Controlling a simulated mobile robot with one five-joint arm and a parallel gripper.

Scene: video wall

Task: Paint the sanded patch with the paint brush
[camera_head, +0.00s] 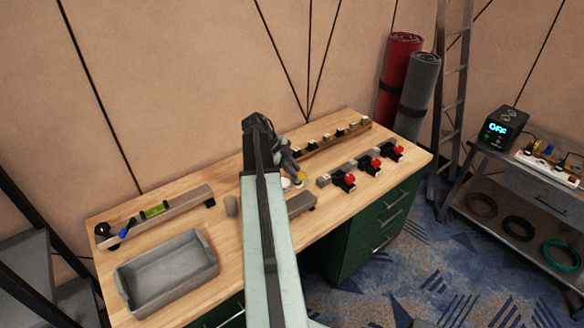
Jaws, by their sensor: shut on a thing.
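My gripper (294,168) is over the middle of the wooden workbench (235,262), at the far end of my pale arm. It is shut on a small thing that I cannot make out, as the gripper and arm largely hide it. A yellowish spot (303,176) and a pale round thing (286,183) show right by the jaws. A grey block (300,203) lies just in front of them, partly behind my arm. I cannot pick out the paint brush or the sanded patch for sure.
A grey tray (131,302) and a rail with a green level (157,211) are at the left. A small grey cylinder (231,206) stands near my arm. Red-handled clamps (377,163) and a wooden rail (334,139) are at the right. Rolled mats (418,85) stand behind.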

